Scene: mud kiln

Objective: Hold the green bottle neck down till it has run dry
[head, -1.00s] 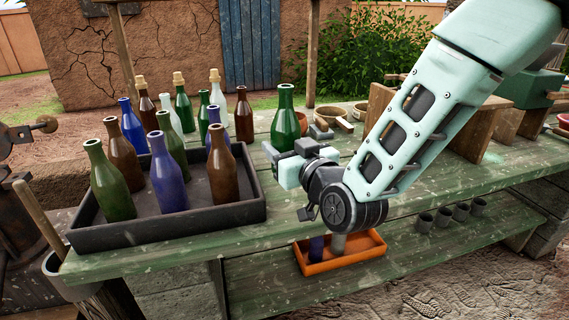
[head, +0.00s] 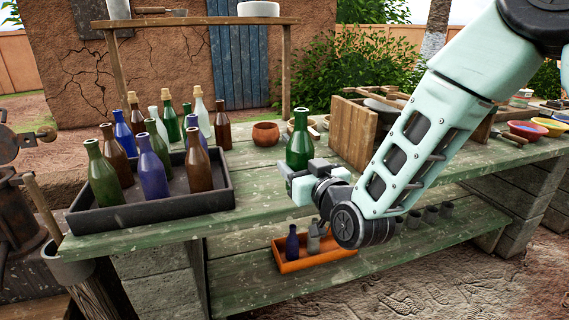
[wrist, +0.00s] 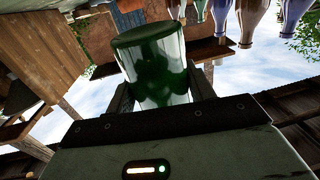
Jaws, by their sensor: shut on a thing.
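My gripper (head: 298,176) is shut on a green bottle (head: 299,142). The bottle stands upright, neck up, with no cork seen in its mouth. In the head view its lower part is hidden behind my gripper, so I cannot tell its height over the bench (head: 255,188). In the wrist view, which shows the scene upside down, the broad base of the green bottle (wrist: 155,60) sits between the two fingers. No liquid is seen running out.
A dark tray (head: 160,212) of several bottles stands at the left, with corked bottles behind it. A clay bowl (head: 265,134) is behind my gripper. A wooden box (head: 353,132) stands to its right. An orange tray (head: 318,262) holds small bottles on the lower shelf.

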